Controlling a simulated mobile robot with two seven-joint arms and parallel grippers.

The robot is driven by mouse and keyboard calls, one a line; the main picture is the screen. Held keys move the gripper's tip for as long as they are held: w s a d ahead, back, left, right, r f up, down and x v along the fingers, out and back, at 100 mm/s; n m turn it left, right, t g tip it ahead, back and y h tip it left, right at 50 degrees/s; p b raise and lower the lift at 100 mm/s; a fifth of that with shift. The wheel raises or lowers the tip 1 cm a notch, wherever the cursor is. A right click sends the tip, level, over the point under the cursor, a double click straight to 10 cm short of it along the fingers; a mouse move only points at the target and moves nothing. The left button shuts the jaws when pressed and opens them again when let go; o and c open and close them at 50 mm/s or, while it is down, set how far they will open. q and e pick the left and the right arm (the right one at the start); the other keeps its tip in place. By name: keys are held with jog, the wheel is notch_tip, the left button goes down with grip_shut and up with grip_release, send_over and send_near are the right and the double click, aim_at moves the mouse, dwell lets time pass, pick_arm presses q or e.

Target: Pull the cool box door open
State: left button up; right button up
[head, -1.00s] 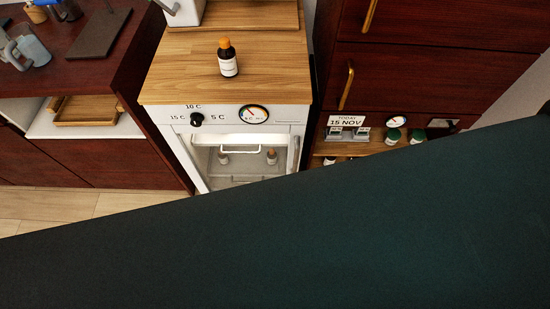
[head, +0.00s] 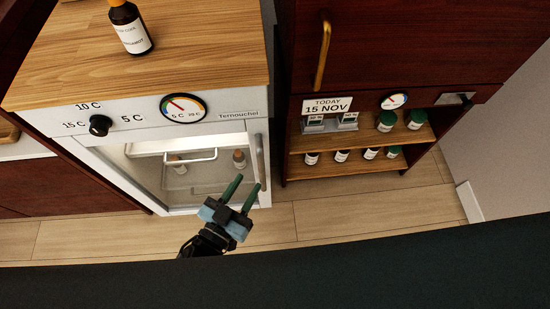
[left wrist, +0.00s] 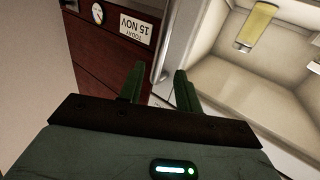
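The cool box is the white cabinet with a wooden top (head: 160,75) at left of centre in the head view. Its glass front door (head: 200,178) looks shut, and small bottles show behind it. A vertical silver handle (head: 259,158) runs along the door's right side. My left gripper (head: 247,183) is open, with two green fingers pointing toward the handle's lower end. In the left wrist view, the fingers (left wrist: 159,72) stand apart with a thin grey bar beyond their gap. I cannot tell whether they touch the handle. My right gripper is not in view.
A dark red cabinet (head: 400,45) stands right of the cool box, with open shelves (head: 365,145) of small bottles and a date sign (head: 327,106). A brown bottle (head: 131,30) stands on the wooden top. Tiled floor (head: 350,215) is clear in front of the shelves.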

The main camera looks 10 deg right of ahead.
aim_at(259, 166)
pick_arm(q)
jog(key=x, duration=0.8)
jog(key=shift+r+b, duration=0.1)
jog(key=shift+b, duration=0.2)
jog(key=shift+s, duration=0.1)
grip_shut()
